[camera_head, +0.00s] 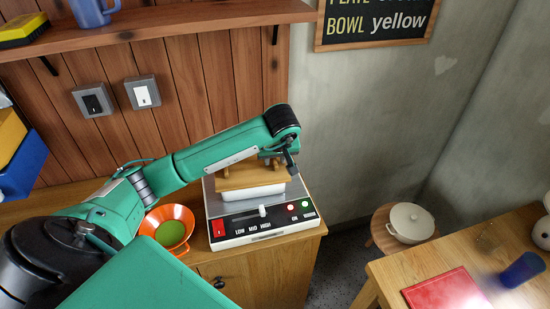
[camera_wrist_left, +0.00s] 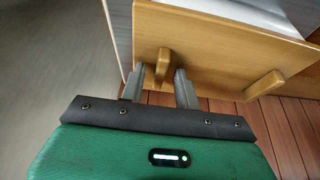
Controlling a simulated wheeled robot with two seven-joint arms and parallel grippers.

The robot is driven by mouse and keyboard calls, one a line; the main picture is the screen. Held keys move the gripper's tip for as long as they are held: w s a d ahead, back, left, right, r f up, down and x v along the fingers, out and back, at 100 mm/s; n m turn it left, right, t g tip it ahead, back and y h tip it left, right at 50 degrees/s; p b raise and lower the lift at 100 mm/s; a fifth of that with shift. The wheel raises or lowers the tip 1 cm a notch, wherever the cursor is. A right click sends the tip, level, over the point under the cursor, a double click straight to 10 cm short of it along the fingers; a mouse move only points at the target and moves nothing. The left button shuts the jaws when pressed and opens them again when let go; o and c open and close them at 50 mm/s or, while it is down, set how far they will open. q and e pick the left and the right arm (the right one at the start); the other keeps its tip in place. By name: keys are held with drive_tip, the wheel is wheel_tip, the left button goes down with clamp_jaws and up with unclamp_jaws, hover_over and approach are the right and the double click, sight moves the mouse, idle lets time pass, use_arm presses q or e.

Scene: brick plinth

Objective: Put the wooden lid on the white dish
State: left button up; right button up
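The wooden lid (camera_head: 238,177) is a light brown board directly over the white dish (camera_head: 252,192), which stands on the grey top of a hotplate. I cannot tell whether it is fully seated on the dish. In the left wrist view the lid (camera_wrist_left: 215,50) fills the upper part and has two short wooden pegs on its face. My left gripper (camera_head: 280,157) is at the lid's right side in the head view. In the wrist view its fingers (camera_wrist_left: 160,72) are apart, on either side of one peg with gaps showing. My right gripper is not in view.
The hotplate (camera_head: 264,229) has a red switch, a slider and buttons. An orange bowl (camera_head: 150,222) with green inside stands left of it. A shelf (camera_head: 160,22) hangs above. A stool with a white pot (camera_head: 410,223) and a table (camera_head: 455,262) are at right.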

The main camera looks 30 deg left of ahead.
use_arm(q)
drive_tip(key=shift+r, duration=0.2)
drive_tip(key=v, duration=1.1)
drive_tip(key=shift+r+b, duration=0.4)
drive_tip(key=shift+b, duration=0.05)
drive_tip(key=shift+s, duration=0.1)
